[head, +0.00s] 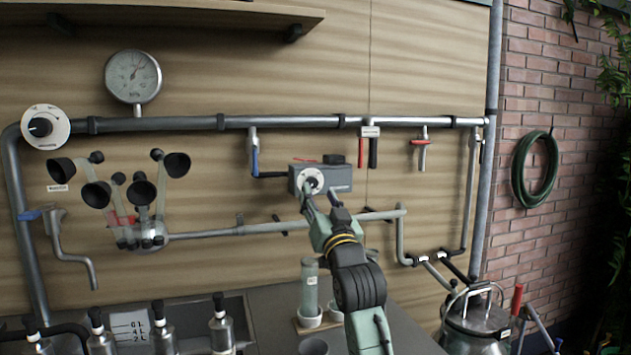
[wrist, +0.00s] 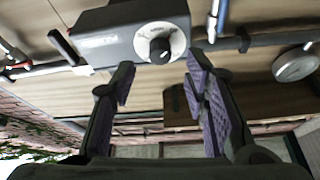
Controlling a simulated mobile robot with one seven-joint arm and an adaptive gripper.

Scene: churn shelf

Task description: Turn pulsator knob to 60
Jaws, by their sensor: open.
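The pulsator is a grey box (head: 335,177) on the pipework against the wood wall. Its front has a white dial with a small black knob (head: 312,183). The box also shows in the wrist view (wrist: 115,35), turned over, with its black knob (wrist: 160,50) on the white dial (wrist: 178,40). The scale marks are too small to read. My gripper (head: 318,199) is just in front of the dial. In the wrist view its fingers (wrist: 160,78) are open and apart, with the knob between and beyond their tips. Nothing is held.
A second white dial (head: 58,127) with a black knob and a pressure gauge (head: 133,77) are at the upper left. A milking cluster (head: 145,233) hangs left of the box. Pipes run above and below. Clear cylinder (head: 310,285) and bottles stand below; a metal churn (head: 474,322) is at right.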

